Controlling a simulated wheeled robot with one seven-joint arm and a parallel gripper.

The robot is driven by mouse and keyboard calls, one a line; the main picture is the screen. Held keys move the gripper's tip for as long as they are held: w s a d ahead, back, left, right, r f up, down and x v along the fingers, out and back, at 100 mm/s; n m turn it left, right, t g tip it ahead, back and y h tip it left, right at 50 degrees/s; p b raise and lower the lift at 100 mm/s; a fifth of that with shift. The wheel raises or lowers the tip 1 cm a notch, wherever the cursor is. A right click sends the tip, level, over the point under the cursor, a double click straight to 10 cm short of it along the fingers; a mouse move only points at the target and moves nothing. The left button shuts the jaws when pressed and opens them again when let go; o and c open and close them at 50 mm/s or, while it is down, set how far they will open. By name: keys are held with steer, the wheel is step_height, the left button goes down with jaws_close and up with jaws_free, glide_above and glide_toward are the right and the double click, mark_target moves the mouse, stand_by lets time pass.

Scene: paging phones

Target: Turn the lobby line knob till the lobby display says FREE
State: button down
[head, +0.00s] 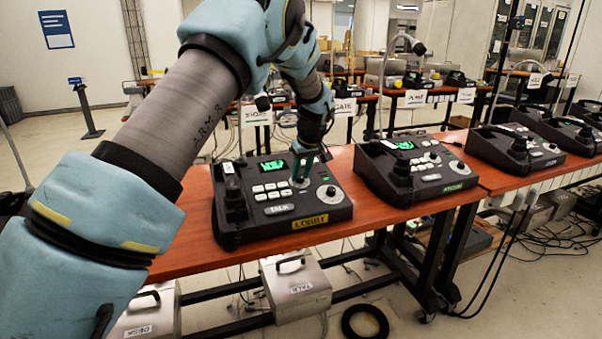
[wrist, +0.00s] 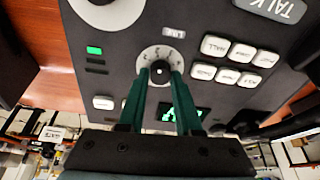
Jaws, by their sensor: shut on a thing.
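The lobby console (head: 280,228) is a dark desk unit on the near wooden table, with a yellow LOBBY label (head: 311,222). Its lit green display (head: 273,165) shows characters too small to read surely. In the wrist view the display (wrist: 190,115) is partly covered by my fingers. The line knob (wrist: 160,68) is a small dark knob on a pale round dial (wrist: 147,53) with letters around it, near a LINE label (wrist: 173,33). My gripper (head: 303,177) reaches down from above. In the wrist view its green fingers (wrist: 161,78) are shut on the knob from both sides.
A larger white dial (head: 329,194) sits right of the line knob, and several white keys (head: 265,191) sit left of it. A handset (head: 234,197) lies along the console's left side. A similar console (head: 428,187) stands close to the right.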

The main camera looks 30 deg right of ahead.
steer(key=shift+m, duration=0.5)
steer(key=m, duration=0.2)
steer(key=shift+m+h, duration=0.3)
steer(key=shift+m, duration=2.2)
steer(key=shift+h, duration=0.3)
steer(key=c, duration=0.6)
jaws_free()
steer(key=shift+r, duration=0.1)
